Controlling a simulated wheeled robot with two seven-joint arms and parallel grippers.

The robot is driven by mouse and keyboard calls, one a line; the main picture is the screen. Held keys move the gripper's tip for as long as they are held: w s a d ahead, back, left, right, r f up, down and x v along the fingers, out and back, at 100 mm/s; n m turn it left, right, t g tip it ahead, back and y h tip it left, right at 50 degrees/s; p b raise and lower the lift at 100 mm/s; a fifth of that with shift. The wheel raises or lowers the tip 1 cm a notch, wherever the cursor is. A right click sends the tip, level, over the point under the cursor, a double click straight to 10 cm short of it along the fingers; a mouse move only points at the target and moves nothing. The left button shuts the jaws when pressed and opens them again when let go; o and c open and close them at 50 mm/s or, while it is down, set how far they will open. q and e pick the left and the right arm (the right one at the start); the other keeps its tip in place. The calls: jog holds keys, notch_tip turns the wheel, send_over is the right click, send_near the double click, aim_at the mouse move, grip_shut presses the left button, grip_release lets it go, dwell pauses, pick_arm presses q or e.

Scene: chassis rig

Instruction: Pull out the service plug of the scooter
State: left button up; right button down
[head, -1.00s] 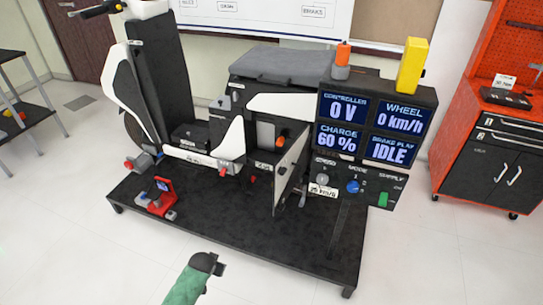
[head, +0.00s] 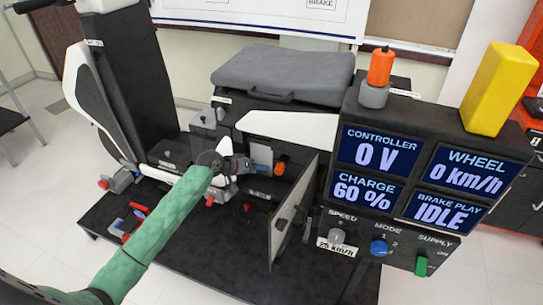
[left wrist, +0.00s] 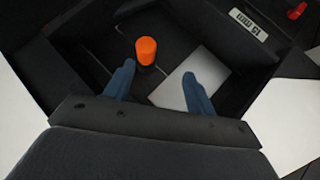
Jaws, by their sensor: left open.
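The scooter (head: 290,125) stands on a black platform with its side compartment open. An orange knob, which looks like the service plug (head: 280,168), sits upright in the compartment. It also shows in the left wrist view (left wrist: 146,48) on a short dark base. My left gripper (head: 262,168) is at the compartment mouth, just left of the knob in the head view. In the left wrist view its two blue fingers (left wrist: 160,80) are apart, with the knob beyond them and nothing between the tips. My right gripper is not in view.
The compartment's door (head: 292,215) stands open at the right. A display console (head: 400,150) reads 0 V, 60 %, 0 km/h and IDLE, with an orange cylinder (head: 381,66) and a yellow block (head: 499,88) on top. A red clamp-like tool (head: 128,222) lies on the platform (head: 215,265).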

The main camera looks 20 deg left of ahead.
aim_at(276, 169)
pick_arm(q)
jog(key=shift+n+h, duration=0.4)
jog(key=shift+n, duration=0.3)
jog(key=x, duration=0.5)
jog(key=d+r+x, duration=0.1)
jog(key=x, duration=0.1)
jog(key=shift+w+d+p, duration=0.1)
jog(key=shift+w+p, duration=0.05)
jog(key=shift+p, duration=0.2)
jog(key=shift+w+d+f, duration=0.15)
jog(key=shift+w+d, duration=0.05)
jog(key=shift+d, duration=0.05)
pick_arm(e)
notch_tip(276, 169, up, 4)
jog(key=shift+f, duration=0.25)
pick_arm(q)
jog(key=c, duration=1)
jog(key=shift+c, duration=0.2)
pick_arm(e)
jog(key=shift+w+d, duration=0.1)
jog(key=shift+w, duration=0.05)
pick_arm(q)
jog(key=shift+s, duration=0.1)
